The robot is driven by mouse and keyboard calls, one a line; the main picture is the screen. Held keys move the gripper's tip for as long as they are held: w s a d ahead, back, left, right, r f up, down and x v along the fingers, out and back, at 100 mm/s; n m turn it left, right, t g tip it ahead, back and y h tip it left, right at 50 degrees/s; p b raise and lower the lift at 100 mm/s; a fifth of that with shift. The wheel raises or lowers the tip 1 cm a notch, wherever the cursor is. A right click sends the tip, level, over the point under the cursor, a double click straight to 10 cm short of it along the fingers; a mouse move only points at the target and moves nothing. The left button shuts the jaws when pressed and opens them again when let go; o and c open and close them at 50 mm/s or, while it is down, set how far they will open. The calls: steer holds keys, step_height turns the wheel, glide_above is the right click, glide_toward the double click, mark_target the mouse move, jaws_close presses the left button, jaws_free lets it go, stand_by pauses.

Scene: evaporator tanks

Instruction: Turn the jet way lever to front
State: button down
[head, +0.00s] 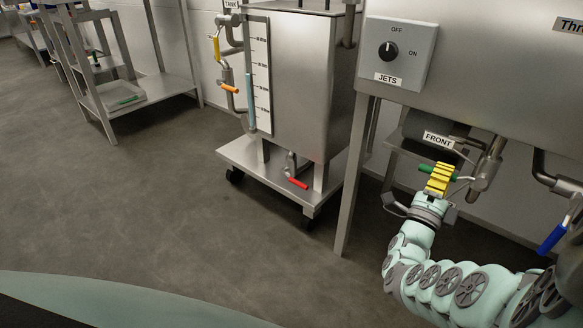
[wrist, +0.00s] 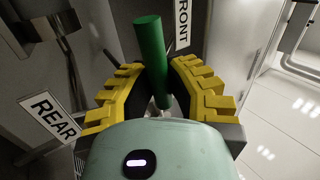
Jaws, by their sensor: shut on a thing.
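The jet way lever has a green handle (head: 425,168) under the steel tank at the right of the head view. My gripper (head: 439,179), with yellow ribbed fingers, is shut on this handle. A bit of green shows on each side of the fingers in the head view. In the wrist view the green handle (wrist: 151,52) stands between the two yellow fingers (wrist: 160,88), its free end toward the top. The FRONT label (head: 438,139) is just above the lever. The REAR label (wrist: 50,116) shows at the left of the wrist view. The lever's pivot is largely hidden.
A JETS switch box (head: 396,53) is on the tank front above. A blue-handled valve (head: 552,238) hangs at the right. A tank leg (head: 352,180) stands left of my arm. A wheeled tank cart (head: 262,165) stands further left.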

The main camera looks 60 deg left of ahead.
steer(key=shift+r+m+h, duration=0.4)
steer(key=shift+m+h, duration=0.2)
steer(key=shift+m, duration=0.3)
steer(key=shift+t, duration=0.3)
steer(key=c, duration=0.9)
jaws_free()
steer(key=shift+f, duration=0.1)
steer(key=v, duration=1.2)
steer(key=shift+s, duration=0.1)
